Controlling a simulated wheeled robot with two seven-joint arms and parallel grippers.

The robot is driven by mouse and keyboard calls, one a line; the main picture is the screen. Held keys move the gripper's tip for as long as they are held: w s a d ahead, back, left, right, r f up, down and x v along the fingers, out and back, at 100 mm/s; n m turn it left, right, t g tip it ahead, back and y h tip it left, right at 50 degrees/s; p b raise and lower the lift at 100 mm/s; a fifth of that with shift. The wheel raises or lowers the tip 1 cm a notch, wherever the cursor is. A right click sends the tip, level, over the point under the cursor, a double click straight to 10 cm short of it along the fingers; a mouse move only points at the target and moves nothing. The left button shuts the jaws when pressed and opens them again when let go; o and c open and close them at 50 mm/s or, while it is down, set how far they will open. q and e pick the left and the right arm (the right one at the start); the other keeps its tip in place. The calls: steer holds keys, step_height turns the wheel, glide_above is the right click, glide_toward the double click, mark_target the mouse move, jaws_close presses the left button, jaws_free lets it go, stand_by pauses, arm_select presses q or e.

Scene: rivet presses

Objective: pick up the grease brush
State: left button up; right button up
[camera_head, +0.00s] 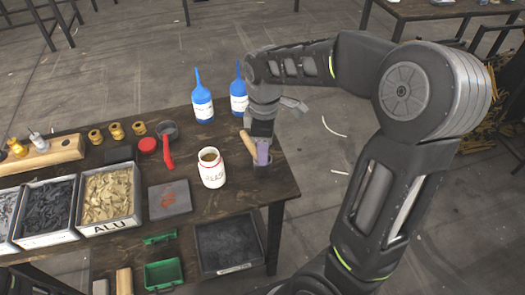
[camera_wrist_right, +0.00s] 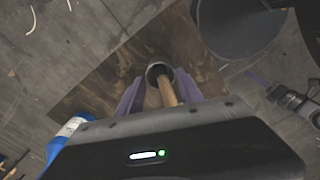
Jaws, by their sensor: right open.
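The grease brush shows as a wooden handle (camera_head: 248,143) standing at a lean near the table's right end. In the right wrist view the handle (camera_wrist_right: 168,92) rises toward the camera out of a round dark cup (camera_wrist_right: 158,70). My right gripper (camera_head: 262,155) is open, with its purple fingers on either side of the handle, and is not closed on it. In the right wrist view this gripper (camera_wrist_right: 160,95) points down at the cup. What looks like my left gripper (camera_wrist_right: 268,84) shows small at the right edge there; its opening is unclear. The bristles are hidden.
A white grease jar (camera_head: 212,175) stands left of my right gripper. Two blue bottles (camera_head: 203,106) (camera_head: 238,100) stand behind. A red-handled tool (camera_head: 167,152), a grey plate (camera_head: 169,199) and parts bins (camera_head: 108,227) lie further left. A black tray (camera_head: 228,246) sits lower in front.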

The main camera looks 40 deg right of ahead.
steer(key=shift+c, duration=0.5)
jaws_close()
